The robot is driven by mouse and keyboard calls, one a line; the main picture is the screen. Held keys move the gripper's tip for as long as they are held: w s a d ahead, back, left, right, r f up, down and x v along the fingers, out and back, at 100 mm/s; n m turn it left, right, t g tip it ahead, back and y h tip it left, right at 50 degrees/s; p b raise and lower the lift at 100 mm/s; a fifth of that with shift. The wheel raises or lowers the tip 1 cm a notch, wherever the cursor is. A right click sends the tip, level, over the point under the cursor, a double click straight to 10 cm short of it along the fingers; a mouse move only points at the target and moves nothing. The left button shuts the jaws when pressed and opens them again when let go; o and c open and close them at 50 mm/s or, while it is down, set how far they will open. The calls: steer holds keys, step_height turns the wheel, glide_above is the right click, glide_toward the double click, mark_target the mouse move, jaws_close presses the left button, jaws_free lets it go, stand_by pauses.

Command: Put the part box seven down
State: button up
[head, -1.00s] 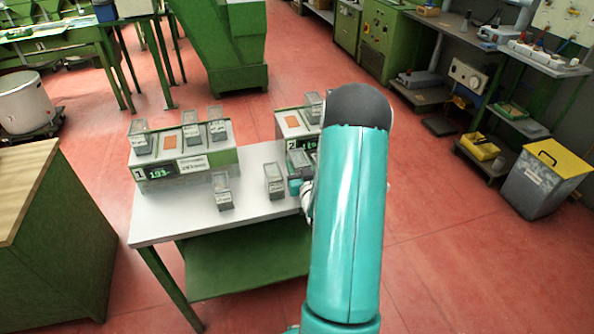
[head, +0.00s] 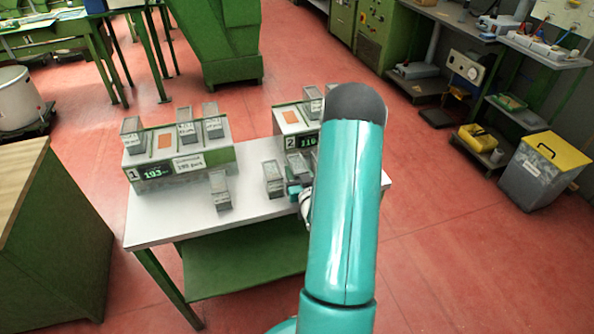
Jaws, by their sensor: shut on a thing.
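My gripper (head: 297,189) shows only partly at the table's right side, below the second scale and left of my teal arm. It is shut on a grey part box (head: 298,165), partly hidden by the gripper and arm. I cannot read its number, nor tell whether it touches the table. Two other grey part boxes, one left (head: 220,190) and one nearer the gripper (head: 273,179), stand upright on the white table (head: 165,222). I cannot tell which box is seven.
Scale 1 (head: 203,159) carries three grey boxes beside an orange patch. Scale 2 (head: 283,116) stands right, partly behind my arm, with an orange patch and a box (head: 313,100) behind. The table's front left is clear. A wood-topped green cabinet (head: 52,235) stands left.

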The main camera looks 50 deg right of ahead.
steer(key=shift+s, duration=0.15)
steer(key=o, duration=1.1)
steer(key=shift+f, duration=0.15)
steer(key=shift+s+r, duration=0.1)
steer(key=shift+r, duration=0.15)
steer(key=v, duration=1.1)
steer(key=shift+s+a, duration=0.25)
steer(key=shift+s, duration=0.05)
